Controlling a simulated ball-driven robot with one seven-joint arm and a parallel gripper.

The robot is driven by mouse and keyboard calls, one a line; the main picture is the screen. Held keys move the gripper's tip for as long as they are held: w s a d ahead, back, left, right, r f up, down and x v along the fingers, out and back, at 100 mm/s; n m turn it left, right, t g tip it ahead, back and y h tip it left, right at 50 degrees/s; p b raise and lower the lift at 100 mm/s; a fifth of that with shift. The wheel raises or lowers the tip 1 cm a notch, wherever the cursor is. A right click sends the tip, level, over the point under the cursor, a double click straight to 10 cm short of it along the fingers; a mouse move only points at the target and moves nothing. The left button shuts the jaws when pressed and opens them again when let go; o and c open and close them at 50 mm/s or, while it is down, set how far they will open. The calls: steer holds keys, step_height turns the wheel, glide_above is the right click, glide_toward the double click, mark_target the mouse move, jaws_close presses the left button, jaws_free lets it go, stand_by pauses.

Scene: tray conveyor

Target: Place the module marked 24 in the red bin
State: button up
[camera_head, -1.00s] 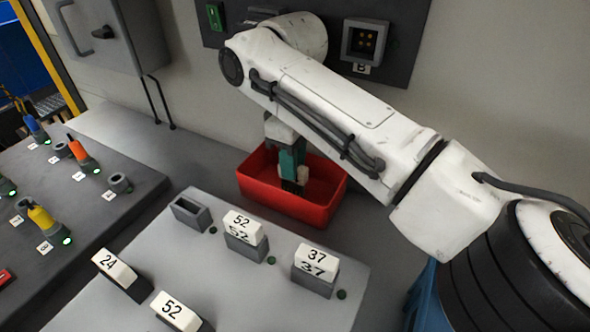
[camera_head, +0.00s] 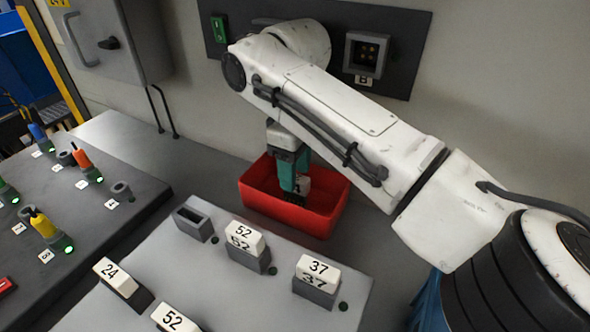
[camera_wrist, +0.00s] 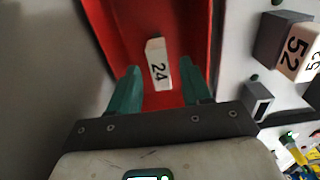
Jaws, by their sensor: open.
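A white module marked 24 (camera_wrist: 158,64) is inside the red bin (camera_wrist: 108,18), between my fingers. In the head view, part of a pale module (camera_head: 303,186) shows in the red bin (camera_head: 286,214) beside my finger. My gripper (camera_wrist: 160,70) is open, with a teal finger on each side of the module and a gap around it. In the head view my gripper (camera_head: 291,181) points down into the bin. Another module marked 24 (camera_head: 116,276) sits in a holder on the grey panel at the lower left.
The grey panel (camera_head: 225,300) in front of the bin holds modules marked 52 (camera_head: 245,238), 37 (camera_head: 317,269) and another 52 (camera_head: 172,318), plus an empty socket (camera_head: 195,223). Coloured plugs stand on a dark bench (camera_head: 85,235) at left. The wall is close behind the bin.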

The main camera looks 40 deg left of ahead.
step_height(320, 180, up, 11)
steer(key=shift+r, duration=0.15)
